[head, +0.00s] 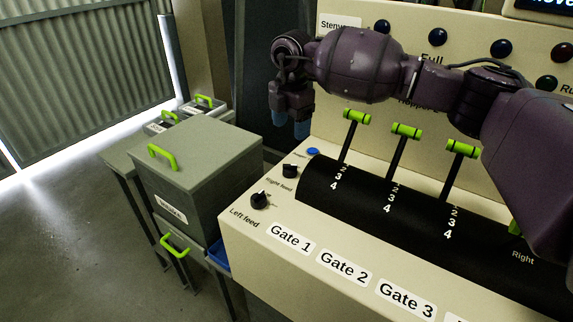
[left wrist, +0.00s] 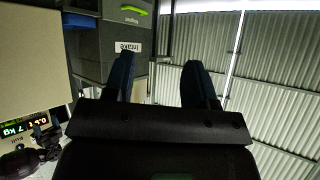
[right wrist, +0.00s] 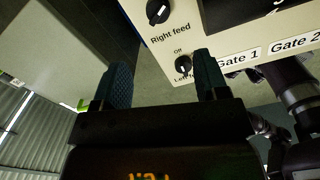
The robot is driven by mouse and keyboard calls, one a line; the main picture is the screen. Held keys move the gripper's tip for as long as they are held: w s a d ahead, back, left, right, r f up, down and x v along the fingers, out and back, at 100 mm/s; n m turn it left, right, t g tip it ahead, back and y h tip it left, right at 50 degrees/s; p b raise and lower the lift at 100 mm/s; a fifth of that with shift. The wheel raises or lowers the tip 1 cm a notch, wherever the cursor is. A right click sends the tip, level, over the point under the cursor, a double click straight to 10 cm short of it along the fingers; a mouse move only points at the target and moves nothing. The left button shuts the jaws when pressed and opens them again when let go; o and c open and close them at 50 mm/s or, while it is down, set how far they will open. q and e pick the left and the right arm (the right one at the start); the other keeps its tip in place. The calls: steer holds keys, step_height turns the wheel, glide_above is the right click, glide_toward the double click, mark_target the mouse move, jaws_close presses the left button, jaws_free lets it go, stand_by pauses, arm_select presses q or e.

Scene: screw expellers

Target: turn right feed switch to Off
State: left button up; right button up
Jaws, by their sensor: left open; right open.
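The right feed switch (head: 290,170) is a black rotary knob on the cream console, beside its "Right feed" label. It also shows at the top of the right wrist view (right wrist: 157,12), with a white pointer mark; I cannot tell its setting. My right gripper (head: 292,126) is open and empty, pointing down above and apart from this knob. Its two blue fingers also show in the right wrist view (right wrist: 163,82). The similar left feed knob (head: 259,199) sits nearer the front. My left gripper (left wrist: 160,82) is open and empty, away from the console, and outside the head view.
A blue button (head: 313,152) is close behind the right feed switch. Gate levers with green handles (head: 404,131) rise from the black curved cover to the right. A grey lidded box (head: 200,165) stands left of the console. Open floor (head: 60,230) lies further left.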

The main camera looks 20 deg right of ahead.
mark_target(290, 165)
steer(key=shift+w+d+f, duration=0.1)
steer(key=shift+w+f, duration=0.15)
steer(key=shift+f, duration=0.4)
steer(key=shift+w+d+f, duration=0.1)
steer(key=shift+w+f, duration=0.15)
steer(key=shift+f, duration=0.35)
steer(key=shift+s+a+f+b, duration=0.1)
steer(key=shift+s+f+b, duration=0.1)
steer(key=shift+f+b, duration=0.15)
step_height(290, 165, down, 8)
steer(key=shift+f+b, duration=0.1)
steer(key=shift+b, duration=0.55)
steer(key=shift+f, duration=0.65)
arm_select(q)
step_height(290, 165, down, 2)
steer(key=shift+d+f, duration=0.15)
steer(key=shift+f, duration=0.05)
arm_select(e)
steer(key=shift+f, duration=0.1)
steer(key=c, duration=0.9)
arm_select(q)
steer(key=shift+s+f, duration=0.1)
